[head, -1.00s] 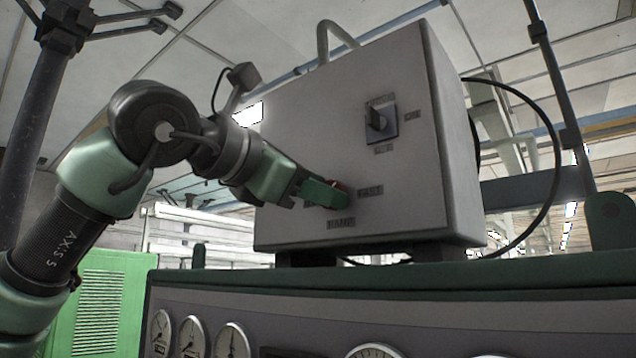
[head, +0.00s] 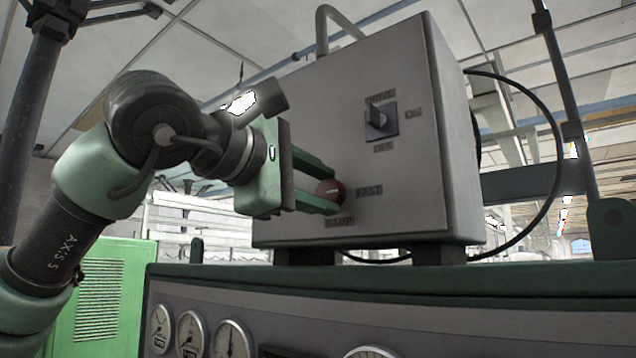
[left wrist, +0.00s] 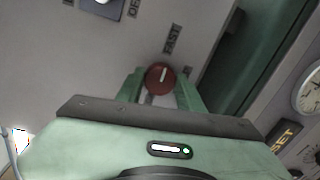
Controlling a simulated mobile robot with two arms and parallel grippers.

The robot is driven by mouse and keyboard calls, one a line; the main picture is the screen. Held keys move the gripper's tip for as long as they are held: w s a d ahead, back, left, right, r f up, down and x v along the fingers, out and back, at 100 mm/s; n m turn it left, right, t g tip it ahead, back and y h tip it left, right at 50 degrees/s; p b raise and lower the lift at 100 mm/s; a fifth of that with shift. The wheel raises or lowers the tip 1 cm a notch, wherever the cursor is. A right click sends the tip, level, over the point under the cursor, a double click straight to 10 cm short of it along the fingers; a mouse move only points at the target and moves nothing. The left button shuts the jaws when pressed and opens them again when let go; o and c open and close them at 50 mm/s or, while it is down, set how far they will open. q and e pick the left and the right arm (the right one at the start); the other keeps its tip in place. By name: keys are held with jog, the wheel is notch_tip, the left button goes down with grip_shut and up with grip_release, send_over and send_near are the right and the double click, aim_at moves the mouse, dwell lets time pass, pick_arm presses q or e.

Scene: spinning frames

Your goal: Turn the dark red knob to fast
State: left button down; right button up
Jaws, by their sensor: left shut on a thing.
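The dark red knob (head: 331,190) is on the front of a grey box (head: 300,120), beside the word FAST (head: 369,190) and above the word RAMP (head: 340,221). My left gripper (head: 334,191) is shut on the knob, one green finger above it and one below. In the left wrist view the knob (left wrist: 160,78) sits between the fingertips, and its white line points roughly toward the FAST label (left wrist: 172,40). My right gripper is not in view.
A second, dark switch (head: 380,119) is above and right of the knob. The box stands on a green-topped console (head: 480,275) with several gauges (head: 190,335). A black cable (head: 555,150) loops at the box's right. A green cabinet (head: 115,290) stands at left.

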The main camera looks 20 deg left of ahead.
pick_arm(q)
jog(key=shift+a+r, duration=0.1)
dwell(0.5)
jog(key=c, duration=1)
grip_release()
jog(key=shift+o, duration=0.5)
jog(key=shift+w, duration=0.3)
jog(key=b+v, duration=0.3)
jog(key=v, duration=0.4)
jog(key=shift+s, duration=0.4)
jog(key=shift+w, duration=0.1)
